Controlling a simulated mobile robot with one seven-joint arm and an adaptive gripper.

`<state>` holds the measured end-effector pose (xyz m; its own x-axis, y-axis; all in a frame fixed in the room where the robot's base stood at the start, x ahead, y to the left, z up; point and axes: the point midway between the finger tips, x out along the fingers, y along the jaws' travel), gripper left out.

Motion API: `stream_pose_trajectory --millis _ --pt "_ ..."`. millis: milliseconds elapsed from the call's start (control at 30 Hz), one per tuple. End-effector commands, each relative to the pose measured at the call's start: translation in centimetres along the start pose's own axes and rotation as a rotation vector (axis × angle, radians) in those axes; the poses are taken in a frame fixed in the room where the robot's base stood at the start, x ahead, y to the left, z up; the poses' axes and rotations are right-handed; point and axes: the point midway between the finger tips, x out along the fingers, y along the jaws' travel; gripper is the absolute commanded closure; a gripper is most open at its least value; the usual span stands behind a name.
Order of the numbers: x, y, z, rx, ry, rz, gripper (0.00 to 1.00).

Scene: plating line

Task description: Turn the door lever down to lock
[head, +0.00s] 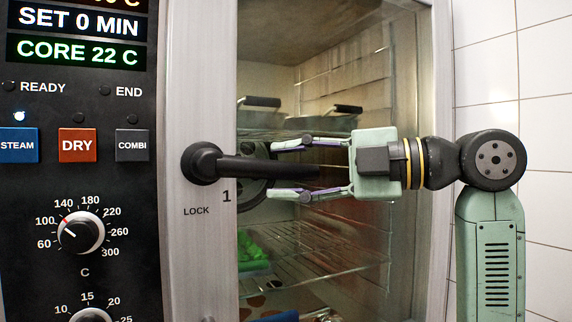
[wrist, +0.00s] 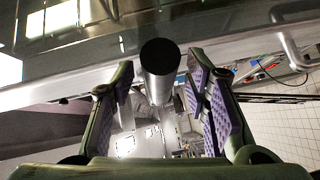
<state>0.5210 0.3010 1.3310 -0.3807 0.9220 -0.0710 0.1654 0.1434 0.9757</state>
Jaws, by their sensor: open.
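The black door lever (head: 262,168) sticks out to the right, about level, from its round hub (head: 201,163) on the pale door frame. The mark "1" and the word "LOCK" are printed below the hub. My gripper (head: 273,170) comes from the right and is open, one finger above the lever and one below. In the wrist view the lever's round end (wrist: 160,57) lies between the two purple-padded fingers of my gripper (wrist: 160,80), with gaps on both sides. Neither finger clearly touches it.
The oven's glass door (head: 330,245) is behind my gripper, with wire racks and trays inside. A control panel (head: 75,190) with buttons and knobs is at the left. A white tiled wall (head: 540,150) stands at the right.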

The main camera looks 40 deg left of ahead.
Motion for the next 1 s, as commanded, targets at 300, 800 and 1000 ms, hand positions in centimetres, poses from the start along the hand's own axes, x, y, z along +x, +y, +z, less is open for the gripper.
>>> stream_pose_trajectory --millis 300,800,1000 --pt "0.83 -0.05 -0.03 -0.001 0.0 0.0 0.58" --pt "0.79 -0.04 -0.02 0.0 0.0 0.0 0.86" --pt "0.78 -0.03 -0.02 0.0 0.0 0.0 0.99"
